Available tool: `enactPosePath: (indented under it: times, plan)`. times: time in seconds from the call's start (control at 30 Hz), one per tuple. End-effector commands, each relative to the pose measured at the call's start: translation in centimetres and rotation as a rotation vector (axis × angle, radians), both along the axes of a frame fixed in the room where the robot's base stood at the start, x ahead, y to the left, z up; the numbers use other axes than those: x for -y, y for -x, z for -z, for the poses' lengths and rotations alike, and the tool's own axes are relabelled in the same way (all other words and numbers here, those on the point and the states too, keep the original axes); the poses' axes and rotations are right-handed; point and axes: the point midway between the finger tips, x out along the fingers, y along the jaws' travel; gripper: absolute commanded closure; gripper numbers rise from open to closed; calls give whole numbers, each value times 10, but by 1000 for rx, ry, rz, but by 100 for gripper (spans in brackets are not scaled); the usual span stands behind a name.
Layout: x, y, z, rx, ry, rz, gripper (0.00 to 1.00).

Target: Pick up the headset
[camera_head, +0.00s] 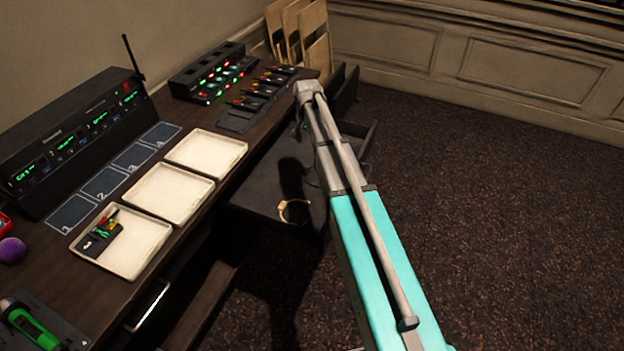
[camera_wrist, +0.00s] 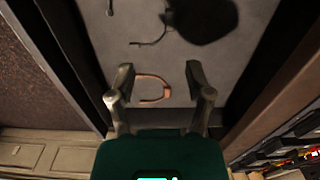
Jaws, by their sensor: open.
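The headset (camera_head: 295,221) looks like a small tan, curved band lying on a dark flat surface under the desk's edge. In the wrist view the headset (camera_wrist: 152,99) is an orange-brown C shape lying between my two fingers in the picture, on the grey surface below. My gripper (camera_wrist: 163,85) is open, with a finger to each side of the band and nothing held. In the head view my gripper (camera_head: 308,92) is up and beyond the headset, apart from it. How far the fingertips are above it is hard to tell.
White trays (camera_head: 168,194) line the desk beside a black console (camera_head: 75,135). Open drawers (camera_head: 358,138) stand near my arm. Dark walls flank the grey surface in the wrist view. A thin dark hook shape (camera_wrist: 152,43) lies there, object or shadow unclear. Carpet (camera_head: 500,230) is clear at right.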

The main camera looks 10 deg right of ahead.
Motion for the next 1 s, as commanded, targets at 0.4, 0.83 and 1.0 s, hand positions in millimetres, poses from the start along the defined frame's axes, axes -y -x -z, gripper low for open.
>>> enactPosePath:
  times: [0.4, 0.83, 1.0]
  plan:
    - [1, -21, 6, 0, 0, 47, 34]
    - [0, -21, 20, 0, 0, 45, 34]
    - [0, -21, 33, 0, 0, 44, 34]
